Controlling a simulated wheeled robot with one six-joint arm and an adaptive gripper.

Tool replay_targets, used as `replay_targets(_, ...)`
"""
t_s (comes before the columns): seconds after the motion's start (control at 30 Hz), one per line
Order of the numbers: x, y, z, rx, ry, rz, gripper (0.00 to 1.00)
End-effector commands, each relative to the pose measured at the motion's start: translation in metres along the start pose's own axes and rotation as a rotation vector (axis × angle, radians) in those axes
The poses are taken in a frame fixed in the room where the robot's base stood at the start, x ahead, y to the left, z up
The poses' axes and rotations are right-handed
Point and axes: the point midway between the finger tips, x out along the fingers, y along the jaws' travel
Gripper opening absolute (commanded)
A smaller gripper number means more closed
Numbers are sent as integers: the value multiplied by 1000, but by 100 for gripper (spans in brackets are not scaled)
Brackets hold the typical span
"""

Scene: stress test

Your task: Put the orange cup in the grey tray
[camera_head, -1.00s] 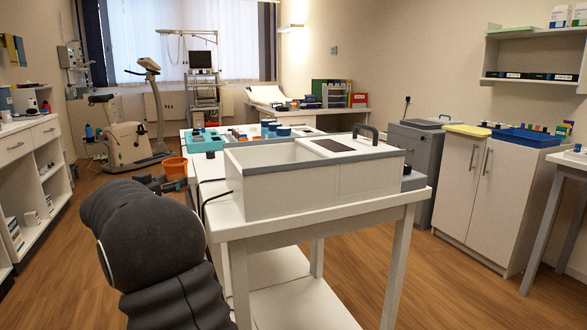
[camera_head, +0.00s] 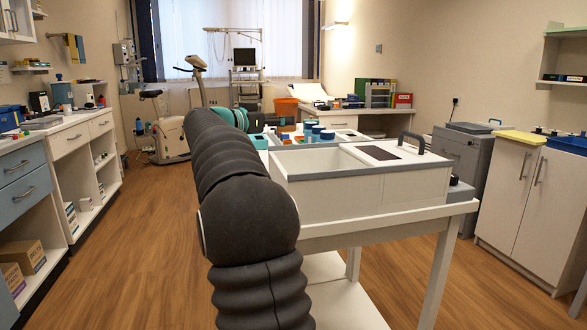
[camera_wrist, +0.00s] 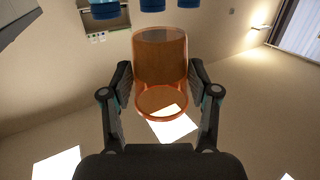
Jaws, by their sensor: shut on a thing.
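The orange cup (camera_wrist: 160,62) fills the middle of the wrist view, between the two fingers of my gripper (camera_wrist: 160,98). My gripper is shut on it. In the head view, the cup (camera_head: 287,107) shows beyond my dark ribbed arm, above the far part of the white table. My gripper (camera_head: 262,119) is partly hidden there by my arm. I cannot pick out the grey tray for sure. A flat grey thing (camera_head: 43,122) on the left counter could be it.
A white box with a grey rim (camera_head: 350,190) stands on the near white table. Blue cups (camera_head: 314,131) stand behind it and show at the wrist view's top edge (camera_wrist: 103,9). A cabinet (camera_head: 530,205) stands right. Wooden floor (camera_head: 130,250) is clear at left.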

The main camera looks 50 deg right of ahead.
Motion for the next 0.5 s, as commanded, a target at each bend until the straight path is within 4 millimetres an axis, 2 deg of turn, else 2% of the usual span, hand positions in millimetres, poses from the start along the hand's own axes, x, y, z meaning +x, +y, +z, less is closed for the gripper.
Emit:
replay_targets(0.3,-62,-1,42,-2,1,-5,47)
replay_targets(0.5,-91,-1,62,0,1,-4,47)
